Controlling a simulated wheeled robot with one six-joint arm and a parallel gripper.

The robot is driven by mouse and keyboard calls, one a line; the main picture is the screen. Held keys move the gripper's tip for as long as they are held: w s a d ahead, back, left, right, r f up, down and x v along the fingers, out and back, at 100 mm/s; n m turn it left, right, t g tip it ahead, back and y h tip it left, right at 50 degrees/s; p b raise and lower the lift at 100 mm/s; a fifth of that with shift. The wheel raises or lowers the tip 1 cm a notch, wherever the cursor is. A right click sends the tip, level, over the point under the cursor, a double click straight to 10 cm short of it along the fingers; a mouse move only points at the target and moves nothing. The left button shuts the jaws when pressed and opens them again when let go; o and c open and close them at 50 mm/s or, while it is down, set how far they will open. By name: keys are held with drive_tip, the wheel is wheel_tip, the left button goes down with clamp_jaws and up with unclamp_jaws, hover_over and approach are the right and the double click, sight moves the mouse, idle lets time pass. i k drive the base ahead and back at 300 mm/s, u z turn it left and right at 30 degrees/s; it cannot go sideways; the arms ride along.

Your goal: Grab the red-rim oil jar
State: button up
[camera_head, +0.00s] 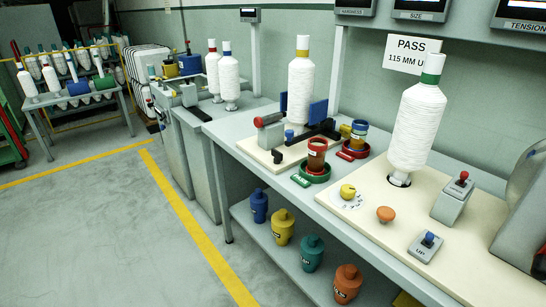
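A small amber jar with a red rim (317,158) stands upright in a green dish (302,180) on the workbench, near its front edge. A second jar with blue and yellow bands (358,137) stands behind it to the right, in or against a red dish (346,156). The two jars are apart. My gripper is not in this view, and nothing is seen touching the red-rim jar.
A cream board with a red-handled clamp (270,131) lies left of the jars. A tall white yarn cone (416,130), yellow knob (348,191) and orange button (385,214) stand to the right. Several coloured canisters (283,227) sit on the lower shelf. The floor (110,220) is clear.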

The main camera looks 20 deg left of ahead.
sight(316, 158)
drive_tip(key=u, duration=0.75)
drive_tip(key=k, duration=0.5)
drive_tip(key=u, duration=0.6)
drive_tip(key=i, duration=1.2)
drive_tip(key=z, duration=0.85)
